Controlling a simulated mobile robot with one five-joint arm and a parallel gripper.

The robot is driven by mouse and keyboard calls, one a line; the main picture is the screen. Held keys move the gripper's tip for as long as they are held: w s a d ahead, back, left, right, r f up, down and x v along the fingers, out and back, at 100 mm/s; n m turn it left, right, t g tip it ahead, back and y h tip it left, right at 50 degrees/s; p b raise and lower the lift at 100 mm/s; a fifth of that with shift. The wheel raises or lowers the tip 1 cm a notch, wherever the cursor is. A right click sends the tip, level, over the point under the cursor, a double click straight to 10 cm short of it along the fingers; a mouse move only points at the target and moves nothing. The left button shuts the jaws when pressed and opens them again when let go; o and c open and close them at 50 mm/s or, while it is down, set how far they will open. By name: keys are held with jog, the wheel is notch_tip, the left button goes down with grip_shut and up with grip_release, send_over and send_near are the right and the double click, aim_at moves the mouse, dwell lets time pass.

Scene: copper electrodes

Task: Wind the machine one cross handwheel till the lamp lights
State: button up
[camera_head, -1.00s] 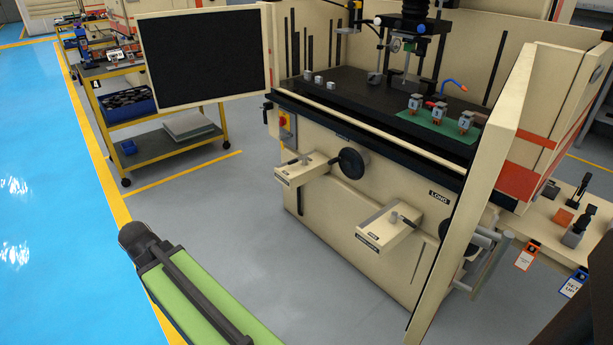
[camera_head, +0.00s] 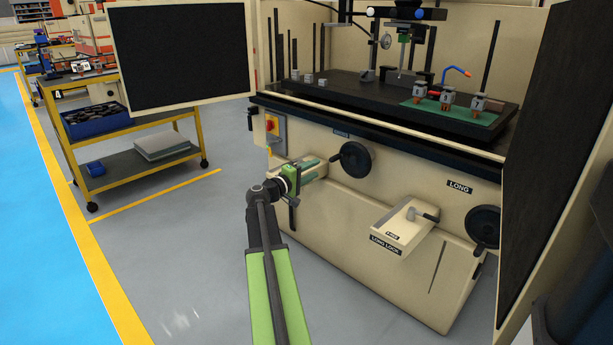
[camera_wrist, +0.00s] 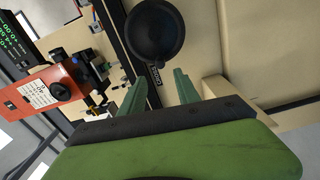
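The black handwheel (camera_head: 356,160) on the machine's front, left of centre, stands under a small dark label too small to read here. It also shows at the top of the wrist view (camera_wrist: 155,32), beyond my fingers, with a label beside it. I take it as the cross handwheel. My gripper (camera_head: 318,169) is left of the handwheel, in front of the machine's face. In the wrist view its two green fingers (camera_wrist: 158,88) stand apart with nothing between them. The fingers do not touch the wheel. I cannot make out a lamp.
A second handwheel (camera_head: 484,227) sits at right near the LONG label (camera_head: 459,187). A LONG LOCK box (camera_head: 404,228) with a lever juts out between. My gripper hides the left box. A dark screen (camera_head: 180,55) and a yellow cart (camera_head: 150,160) stand left. Floor in front is clear.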

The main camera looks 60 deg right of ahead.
aim_at(330, 161)
jog(key=shift+x, duration=4.85)
grip_shut()
